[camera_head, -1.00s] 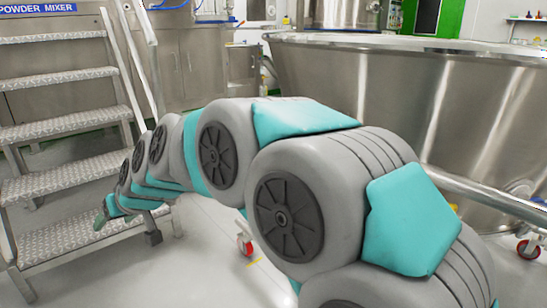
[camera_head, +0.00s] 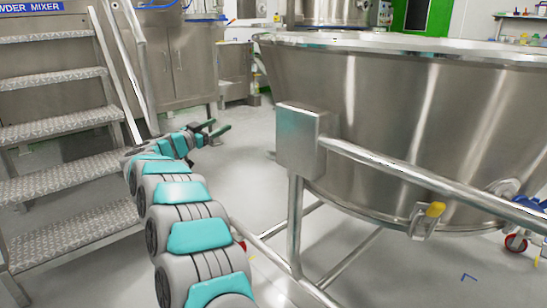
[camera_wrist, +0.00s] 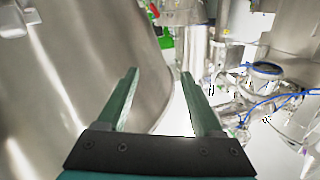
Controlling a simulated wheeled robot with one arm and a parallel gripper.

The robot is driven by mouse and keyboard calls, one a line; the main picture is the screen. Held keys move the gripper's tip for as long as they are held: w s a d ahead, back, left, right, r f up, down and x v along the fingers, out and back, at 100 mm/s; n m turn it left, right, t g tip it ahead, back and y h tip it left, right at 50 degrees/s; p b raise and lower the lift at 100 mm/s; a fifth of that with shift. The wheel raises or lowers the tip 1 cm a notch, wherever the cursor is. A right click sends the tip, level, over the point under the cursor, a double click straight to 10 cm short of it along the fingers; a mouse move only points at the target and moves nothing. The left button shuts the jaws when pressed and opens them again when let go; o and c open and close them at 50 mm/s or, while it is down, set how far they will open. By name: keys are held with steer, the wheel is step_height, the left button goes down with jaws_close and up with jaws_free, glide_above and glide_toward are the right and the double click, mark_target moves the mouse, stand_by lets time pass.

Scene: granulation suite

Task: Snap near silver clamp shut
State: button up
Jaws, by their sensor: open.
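My gripper (camera_head: 219,128) is stretched out at left centre in the head view, beside the stairs and left of the big steel vessel (camera_head: 400,110). Its two green fingers are apart and empty, which the wrist view also shows (camera_wrist: 160,74). I cannot pick out the near silver clamp for certain. A small silver fitting with a yellow handle (camera_head: 427,220) sits low on the vessel's near side, well away from my gripper. Whether it is a clamp or a valve is unclear. In the wrist view, shiny pipework (camera_wrist: 235,100) to the right is too tangled to show a clamp.
Metal stairs (camera_head: 70,130) stand at the left. A steel frame with a box (camera_head: 301,140) and long rail stands between me and the vessel. Steel cabinets (camera_head: 180,70) are behind my gripper. Grey floor (camera_head: 235,180) is clear between stairs and vessel.

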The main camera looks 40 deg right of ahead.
steer(key=s+d+f+m+g, duration=0.2)
steer(key=s+f+m+g, duration=0.15)
steer(key=s+g, duration=0.3)
steer(key=s+d+f+m+g, duration=0.2)
steer(key=s+f+g, duration=0.3)
steer(key=s, duration=0.2)
steer(key=x, duration=0.7)
steer(key=shift+s+d+f+b, duration=0.1)
steer(key=shift+d+b, duration=0.15)
steer(key=shift+b, duration=0.1)
jaws_close()
